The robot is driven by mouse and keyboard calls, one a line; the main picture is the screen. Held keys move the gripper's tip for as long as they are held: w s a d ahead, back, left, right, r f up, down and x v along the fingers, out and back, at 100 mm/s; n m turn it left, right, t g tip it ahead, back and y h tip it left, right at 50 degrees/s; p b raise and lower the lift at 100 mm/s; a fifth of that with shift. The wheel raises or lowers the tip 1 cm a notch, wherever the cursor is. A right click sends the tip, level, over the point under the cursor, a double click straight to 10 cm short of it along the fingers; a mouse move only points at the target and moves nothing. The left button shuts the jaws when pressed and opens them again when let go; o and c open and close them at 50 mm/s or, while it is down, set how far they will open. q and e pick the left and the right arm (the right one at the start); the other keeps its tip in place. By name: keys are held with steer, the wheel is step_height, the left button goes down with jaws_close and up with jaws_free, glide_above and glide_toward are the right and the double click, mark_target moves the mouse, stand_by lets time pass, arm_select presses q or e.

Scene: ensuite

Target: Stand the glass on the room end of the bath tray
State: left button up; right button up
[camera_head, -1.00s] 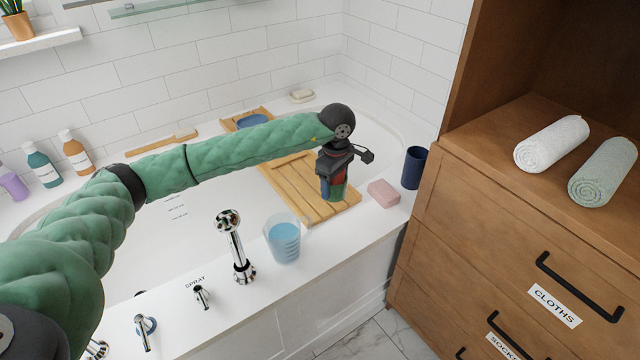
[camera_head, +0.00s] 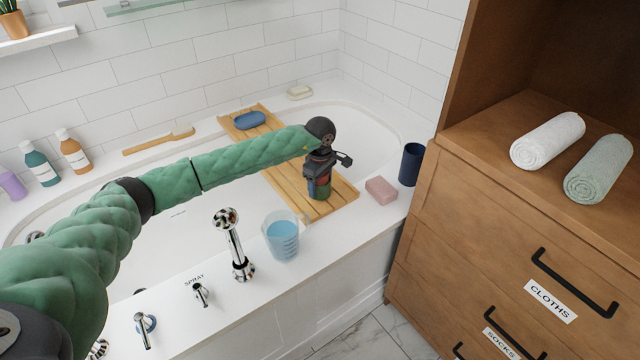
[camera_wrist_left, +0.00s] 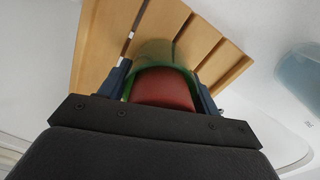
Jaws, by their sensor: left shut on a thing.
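The green see-through glass (camera_head: 320,190) is held upright over the near, room end of the wooden bath tray (camera_head: 343,194). A dark red area shows within or behind its green wall. My left gripper (camera_head: 318,182) points down and is shut on the glass. In the left wrist view the glass (camera_wrist_left: 155,50) sits between the blue fingers of the gripper (camera_wrist_left: 165,85), with the tray slats (camera_wrist_left: 100,45) beyond it. The gripper hides much of the glass, and I cannot tell whether its base touches the slats. My right gripper is not in view.
A blue oval thing (camera_head: 249,120) lies on the tray's far end. A pink block (camera_head: 381,190) and a dark blue cup (camera_head: 411,164) stand right of the tray. A jug of blue liquid (camera_head: 281,237) and the chrome spray (camera_head: 232,245) stand on the near rim.

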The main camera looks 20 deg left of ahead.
arm_select(q)
steer(key=shift+f, duration=0.2)
steer(key=o, duration=1)
steer(key=shift+o, duration=0.2)
steer(key=shift+r, duration=0.25)
step_height(320, 180, up, 12)
steer(key=shift+f+b, duration=0.15)
steer(key=shift+b, duration=0.2)
